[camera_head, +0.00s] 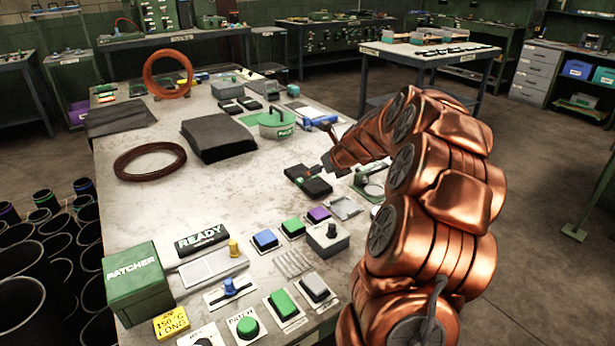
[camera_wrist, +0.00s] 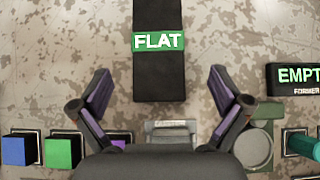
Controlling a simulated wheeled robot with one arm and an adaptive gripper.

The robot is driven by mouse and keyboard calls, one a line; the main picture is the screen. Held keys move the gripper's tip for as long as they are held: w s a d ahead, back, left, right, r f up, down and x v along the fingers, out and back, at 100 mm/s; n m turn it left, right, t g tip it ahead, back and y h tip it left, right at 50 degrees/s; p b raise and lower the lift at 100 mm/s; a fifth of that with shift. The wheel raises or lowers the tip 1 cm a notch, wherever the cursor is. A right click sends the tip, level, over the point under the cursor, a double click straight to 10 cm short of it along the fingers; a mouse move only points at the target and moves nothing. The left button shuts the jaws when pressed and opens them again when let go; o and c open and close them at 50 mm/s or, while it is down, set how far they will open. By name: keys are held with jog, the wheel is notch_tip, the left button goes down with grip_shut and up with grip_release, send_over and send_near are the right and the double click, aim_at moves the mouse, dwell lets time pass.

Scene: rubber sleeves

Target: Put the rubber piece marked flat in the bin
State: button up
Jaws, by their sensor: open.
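The rubber piece is a flat black strip with a green label reading FLAT (camera_wrist: 158,42), at the top middle of the wrist view. In the head view a dark piece (camera_head: 308,184) that looks like it lies on the table just below my gripper; its label is not readable there. My gripper (camera_wrist: 158,82) is open and empty, its two fingers spread on either side of the strip's line, with the strip's near end between or just beyond them. I cannot tell its height above the table. No container is clearly marked as the bin.
Coloured button blocks (camera_head: 265,240) and a READY sign (camera_head: 202,239) stand at the near side. An EMPTY sign (camera_wrist: 295,77) is right of my gripper. A green PATCHER box (camera_head: 137,283), black sheets (camera_head: 218,136) and a brown ring (camera_head: 150,161) are further left. Bare table lies mid-left.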

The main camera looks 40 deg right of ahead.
aim_at(310, 180)
jog(key=shift+x, duration=3.55)
jog(key=shift+a+f, duration=0.1)
jog(key=shift+c, duration=0.2)
jog(key=c, duration=1.4)
